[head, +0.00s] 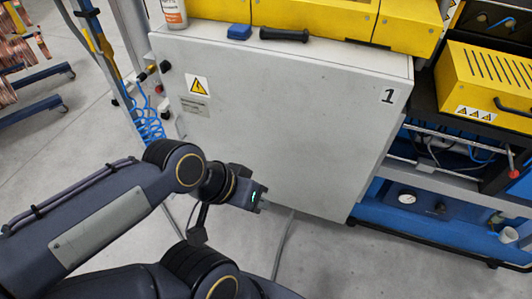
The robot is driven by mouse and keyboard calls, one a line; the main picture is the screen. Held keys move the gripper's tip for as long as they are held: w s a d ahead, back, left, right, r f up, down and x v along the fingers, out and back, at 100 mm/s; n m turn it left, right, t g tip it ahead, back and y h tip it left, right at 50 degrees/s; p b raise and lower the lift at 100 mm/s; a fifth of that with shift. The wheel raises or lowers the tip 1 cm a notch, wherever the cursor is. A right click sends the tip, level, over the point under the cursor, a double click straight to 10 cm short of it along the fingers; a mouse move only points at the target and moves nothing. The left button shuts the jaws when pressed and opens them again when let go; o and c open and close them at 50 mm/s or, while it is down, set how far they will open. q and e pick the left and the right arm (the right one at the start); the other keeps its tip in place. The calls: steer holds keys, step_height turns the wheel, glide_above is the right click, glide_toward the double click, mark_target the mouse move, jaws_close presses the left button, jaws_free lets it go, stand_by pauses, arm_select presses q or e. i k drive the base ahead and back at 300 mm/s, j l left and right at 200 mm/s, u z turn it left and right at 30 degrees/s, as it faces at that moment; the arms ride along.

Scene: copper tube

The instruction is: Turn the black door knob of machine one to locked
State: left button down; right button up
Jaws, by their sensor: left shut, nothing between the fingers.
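Machine one is a light grey cabinet (290,120) with a "1" label (394,95) at its upper right and a yellow electrical warning sign on its front. Small dark knob-like fittings (165,67) sit at the cabinet's upper left edge; I cannot tell whether one is the door knob or how it is turned. My left gripper (262,202) is in front of the cabinet's lower part, well below and right of these fittings. It is shut and empty. My right gripper is not in view.
A black handle-shaped object (284,35), a blue block (239,31) and a white bottle (174,13) are on the cabinet top. Coiled blue hoses (149,122) hang at its left. A blue cart (440,215) stands at right. Grey floor (330,262) lies open in front.

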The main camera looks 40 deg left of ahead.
mark_target(165, 65)
steer(key=u, duration=1.95)
steer(key=i+j+u, duration=0.25)
steer(key=i+u, duration=0.15)
steer(key=i+j+u, duration=0.1)
steer(key=i+u, duration=0.3)
